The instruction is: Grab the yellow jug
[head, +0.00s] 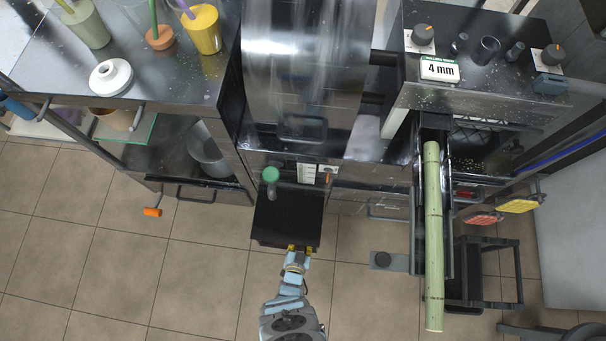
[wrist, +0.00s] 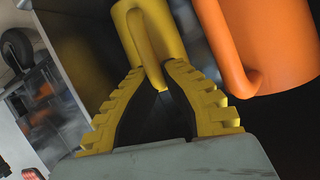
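The yellow jug (wrist: 158,30) fills the top middle of the wrist view, with its curved handle coming down toward me. My gripper (wrist: 158,78) has its yellow ribbed fingers drawn close together, one on each side of that handle, and looks shut on it. In the head view my gripper (head: 300,249) is at the front edge of a black box-like unit (head: 285,220). I cannot make out this jug there.
An orange jug (wrist: 270,40) stands close to the right of the yellow jug. In the head view, a yellow cup (head: 205,32) stands on the left counter (head: 185,88). A long green cane (head: 433,230) lies in the press at right. The tiled floor (head: 195,280) is clear at left.

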